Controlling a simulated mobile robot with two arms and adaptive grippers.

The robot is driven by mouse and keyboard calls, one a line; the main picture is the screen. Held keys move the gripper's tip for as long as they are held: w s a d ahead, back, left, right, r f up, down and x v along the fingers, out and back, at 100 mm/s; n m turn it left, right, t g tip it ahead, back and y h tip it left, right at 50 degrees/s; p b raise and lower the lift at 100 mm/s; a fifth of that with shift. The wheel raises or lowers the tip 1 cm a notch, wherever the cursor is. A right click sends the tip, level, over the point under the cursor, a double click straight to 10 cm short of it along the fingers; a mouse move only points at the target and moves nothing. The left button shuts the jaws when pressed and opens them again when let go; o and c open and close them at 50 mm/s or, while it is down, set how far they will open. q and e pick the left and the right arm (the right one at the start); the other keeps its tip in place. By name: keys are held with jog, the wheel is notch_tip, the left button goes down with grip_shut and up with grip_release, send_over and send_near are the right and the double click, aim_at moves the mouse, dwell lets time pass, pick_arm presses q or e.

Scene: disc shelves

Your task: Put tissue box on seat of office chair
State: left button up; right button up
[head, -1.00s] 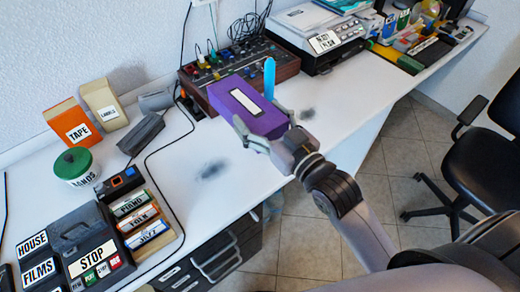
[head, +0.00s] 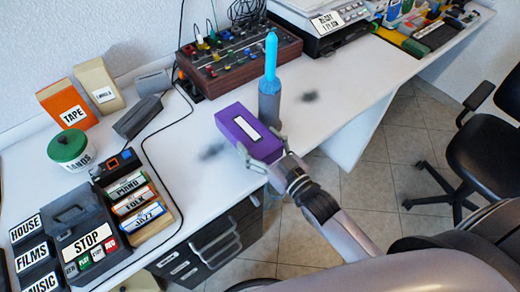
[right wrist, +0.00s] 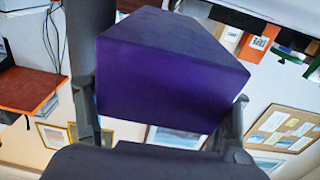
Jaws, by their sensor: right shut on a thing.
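The tissue box (head: 250,138) is purple with a white slot on top. In the head view it is held over the desk's front part. My right gripper (head: 264,156) is shut on it, fingers at either side of its near end. In the right wrist view the box (right wrist: 170,75) fills the middle between the fingers. The black office chair (head: 484,150) stands on the floor at the right; its seat looks bare, partly cut off by the frame and by my arm. My left gripper is not in view.
On the white desk (head: 350,90), a blue-topped bottle (head: 269,98) stands just behind the box. A mixer (head: 245,60) and printer (head: 318,25) are at the back. Labelled boxes crowd the left. Tiled floor (head: 385,160) lies open between desk and chair.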

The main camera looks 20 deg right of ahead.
jog(key=shift+f, duration=1.55)
jog(key=shift+f, duration=0.15)
jog(key=o, duration=1.3)
jog(key=shift+r, duration=0.2)
jog(key=p+v, duration=0.3)
jog(key=v, duration=0.9)
